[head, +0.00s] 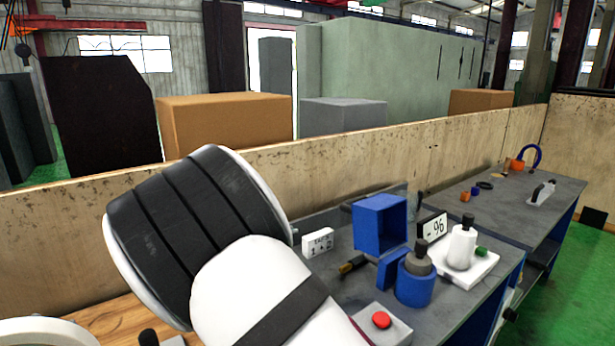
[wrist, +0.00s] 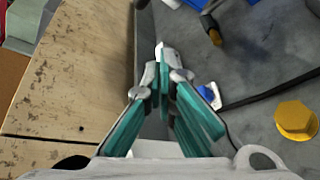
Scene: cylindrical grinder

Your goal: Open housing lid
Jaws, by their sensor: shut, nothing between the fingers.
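In the head view a blue box-shaped housing (head: 380,223) stands on the grey bench, its dark interior facing me. A blue flat-sided piece (head: 391,270) sits just below and in front of it; I cannot tell whether this is the lid or whether the two are joined. Part of something blue (wrist: 196,3) shows at the top edge of the wrist view. My gripper (wrist: 161,55) is shut and empty, over the bench close to the wooden wall. In the head view my arm hides the gripper.
A dark handle with an orange end (wrist: 212,30) and a yellow hex-headed piece (wrist: 295,119) lie on the bench. A blue cup (head: 415,286), a white bottle (head: 461,247) and a red button (head: 381,320) stand near the housing. The wooden wall (wrist: 70,75) borders the bench.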

